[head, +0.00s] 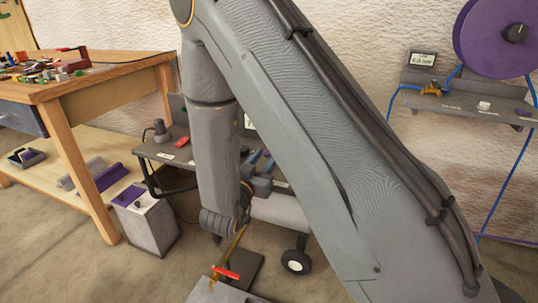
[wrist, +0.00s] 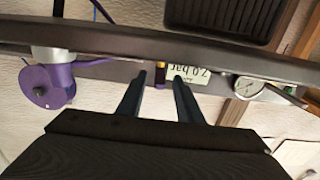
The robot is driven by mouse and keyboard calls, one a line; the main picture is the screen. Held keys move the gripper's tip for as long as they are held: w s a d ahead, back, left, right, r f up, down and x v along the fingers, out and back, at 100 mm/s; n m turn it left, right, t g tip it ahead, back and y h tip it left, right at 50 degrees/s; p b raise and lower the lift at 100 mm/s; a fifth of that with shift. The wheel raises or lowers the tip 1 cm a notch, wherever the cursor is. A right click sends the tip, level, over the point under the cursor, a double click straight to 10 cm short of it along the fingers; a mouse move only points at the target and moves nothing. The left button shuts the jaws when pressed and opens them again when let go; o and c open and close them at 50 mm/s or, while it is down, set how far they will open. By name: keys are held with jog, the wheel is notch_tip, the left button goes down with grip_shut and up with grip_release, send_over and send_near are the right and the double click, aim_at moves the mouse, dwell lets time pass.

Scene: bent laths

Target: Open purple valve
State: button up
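In the wrist view my gripper (wrist: 159,78) points at a dark shelf or bar, its two dark fingers open and apart. A small purple piece (wrist: 160,76) with a brass-coloured band shows between the fingertips, with gaps on both sides. It may be the purple valve; its full shape is hidden. A larger purple round part (wrist: 48,86) on a grey body is at the left. In the head view my arm covers the middle, and I cannot make out my gripper there.
In the wrist view a "7.0 bar" label (wrist: 188,77) is beside the right finger, and a dial gauge (wrist: 248,87) is farther right. In the head view a purple disc (head: 485,40), a brass valve (head: 432,89) and a wooden table (head: 100,85) flank my arm.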

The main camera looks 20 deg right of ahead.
jog(key=shift+x, duration=1.8)
grip_shut()
